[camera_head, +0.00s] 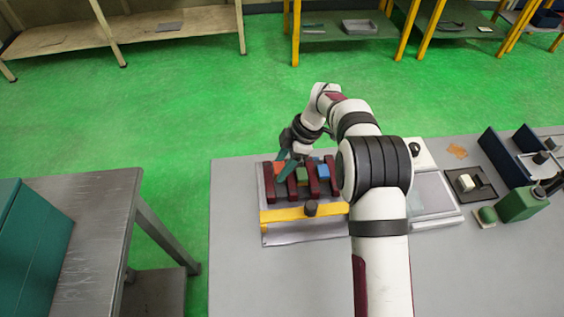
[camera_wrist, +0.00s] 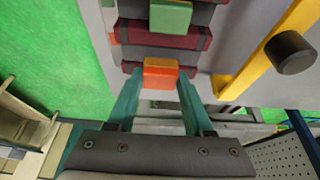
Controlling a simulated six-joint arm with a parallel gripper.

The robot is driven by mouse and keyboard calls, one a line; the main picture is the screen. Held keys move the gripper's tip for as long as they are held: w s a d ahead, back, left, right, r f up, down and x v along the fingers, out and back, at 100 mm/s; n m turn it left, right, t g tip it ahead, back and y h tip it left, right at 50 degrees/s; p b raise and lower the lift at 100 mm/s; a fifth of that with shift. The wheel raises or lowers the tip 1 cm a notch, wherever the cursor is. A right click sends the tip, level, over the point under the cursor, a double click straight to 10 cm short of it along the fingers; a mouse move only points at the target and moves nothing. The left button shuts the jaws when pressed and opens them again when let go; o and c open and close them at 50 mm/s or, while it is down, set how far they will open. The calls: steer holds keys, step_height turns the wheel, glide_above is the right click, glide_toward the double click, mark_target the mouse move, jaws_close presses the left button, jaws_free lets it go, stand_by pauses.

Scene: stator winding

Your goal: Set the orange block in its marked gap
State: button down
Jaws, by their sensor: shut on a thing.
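The orange block (camera_wrist: 160,73) is between the two teal fingertips of my gripper (camera_wrist: 159,80), which is shut on it. In the head view the orange block (camera_head: 281,168) shows at the left end of the row, partly behind my gripper (camera_head: 287,165). It is over the fixture, near the gap between the two leftmost dark red bars (camera_head: 291,187). I cannot tell whether it rests in that gap or hangs above it. A green block (camera_head: 302,175) and a blue block (camera_head: 322,170) sit between other bars to its right.
A yellow bar (camera_head: 280,214) with a dark knob (camera_head: 311,208) crosses the fixture's front. A grey tray (camera_head: 432,193), a green block-shaped part (camera_head: 520,204) and dark blue bins (camera_head: 503,155) stand to the right. The grey table is clear in front.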

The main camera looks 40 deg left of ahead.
mark_target(282, 167)
steer(key=shift+f, duration=0.2)
steer(key=shift+f, duration=0.35)
steer(key=shift+f, duration=0.15)
steer(key=shift+f, duration=0.2)
stand_by(0.3)
jaws_free()
steer(key=shift+r, duration=3.55)
